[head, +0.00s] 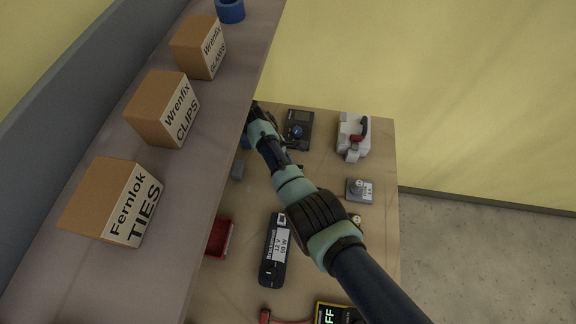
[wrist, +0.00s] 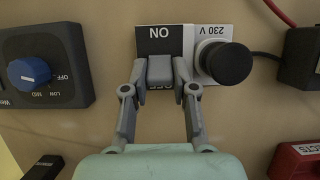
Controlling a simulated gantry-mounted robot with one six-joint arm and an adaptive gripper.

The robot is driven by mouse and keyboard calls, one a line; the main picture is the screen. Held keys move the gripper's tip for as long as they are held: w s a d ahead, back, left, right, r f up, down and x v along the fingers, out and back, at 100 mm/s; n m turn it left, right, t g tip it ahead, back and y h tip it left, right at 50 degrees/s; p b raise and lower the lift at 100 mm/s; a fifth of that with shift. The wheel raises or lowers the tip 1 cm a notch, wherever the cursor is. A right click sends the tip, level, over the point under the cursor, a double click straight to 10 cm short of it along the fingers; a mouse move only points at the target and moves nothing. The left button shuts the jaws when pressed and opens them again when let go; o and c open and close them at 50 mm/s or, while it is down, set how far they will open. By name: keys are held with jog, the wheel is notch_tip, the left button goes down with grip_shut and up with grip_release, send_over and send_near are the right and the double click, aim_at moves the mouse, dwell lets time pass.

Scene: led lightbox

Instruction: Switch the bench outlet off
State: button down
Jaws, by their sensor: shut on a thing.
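The bench outlet (wrist: 188,40) shows in the wrist view as a plate with a black ON label and a white 230 V label, both upside down. A round black plug (wrist: 228,63) sits in its right side. A grey switch lever (wrist: 160,70) stands at its left side, between the fingertips of my gripper (wrist: 160,82), which is shut on it. Another label below the lever is mostly covered by the lever and fingers. In the head view my gripper (head: 257,118) is at the shelf edge, partly hidden, and I cannot make out the outlet.
A dark box with a blue knob (wrist: 29,72) is left of the outlet; it also shows in the head view (head: 298,131). A red box (wrist: 297,161) is at lower right. A shelf (head: 190,170) with cartons overhangs the bench's left side.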

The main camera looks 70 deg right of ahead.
dwell(0.3)
jog(key=c, duration=0.9)
grip_release()
jog(key=v, duration=1.2)
jog(key=shift+w+a+f, duration=0.1)
